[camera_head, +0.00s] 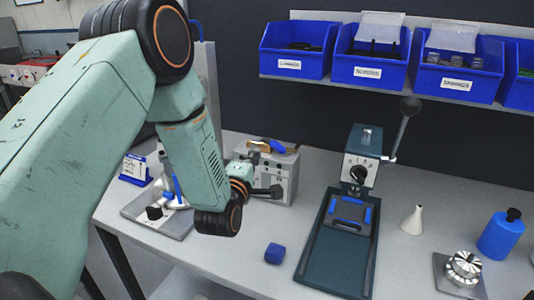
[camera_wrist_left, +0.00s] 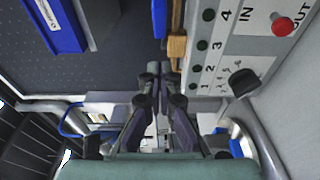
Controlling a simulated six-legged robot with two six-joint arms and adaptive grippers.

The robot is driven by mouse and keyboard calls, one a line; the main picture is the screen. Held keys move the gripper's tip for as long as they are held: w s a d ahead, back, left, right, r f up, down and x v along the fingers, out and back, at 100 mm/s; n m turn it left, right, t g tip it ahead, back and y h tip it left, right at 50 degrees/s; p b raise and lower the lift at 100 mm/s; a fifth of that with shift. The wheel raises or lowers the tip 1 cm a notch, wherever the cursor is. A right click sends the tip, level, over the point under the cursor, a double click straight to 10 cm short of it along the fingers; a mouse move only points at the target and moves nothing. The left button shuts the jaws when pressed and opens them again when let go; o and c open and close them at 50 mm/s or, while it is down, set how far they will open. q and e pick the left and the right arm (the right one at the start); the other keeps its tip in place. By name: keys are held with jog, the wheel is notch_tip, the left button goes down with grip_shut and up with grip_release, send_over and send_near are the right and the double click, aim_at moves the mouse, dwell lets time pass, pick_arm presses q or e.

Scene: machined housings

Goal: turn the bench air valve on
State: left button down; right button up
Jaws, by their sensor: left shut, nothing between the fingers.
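I cannot tell for sure which part is the bench air valve. A grey box (camera_head: 286,178) stands on the bench just right of my left wrist in the head view, with brown and blue parts on top. In the left wrist view a grey panel (camera_wrist_left: 258,68) marked IN, OUT and 1 to 4 carries a black knob (camera_wrist_left: 243,82) and a red knob (camera_wrist_left: 283,25). My left gripper (camera_wrist_left: 157,72) is shut and empty, left of the black knob and apart from it. In the head view my arm partly hides the box. My right gripper is out of view.
A dark press-like device (camera_head: 358,160) with a long tray (camera_head: 309,255) stands right of the box. A blue block (camera_head: 274,253), a white cone (camera_head: 412,220) and a blue bottle (camera_head: 501,235) stand on the bench. Blue bins (camera_head: 371,68) hang above.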

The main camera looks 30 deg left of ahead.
aim_at(272, 146)
pick_arm(q)
jog(key=w+d, duration=0.2)
jog(key=w, duration=0.1)
jog(key=shift+d, duration=0.4)
jog(key=shift+w, duration=0.1)
jog(key=shift+a, duration=0.2)
jog(key=shift+w+d+f, duration=0.1)
jog(key=shift+d, duration=0.15)
jog(key=shift+a, duration=0.2)
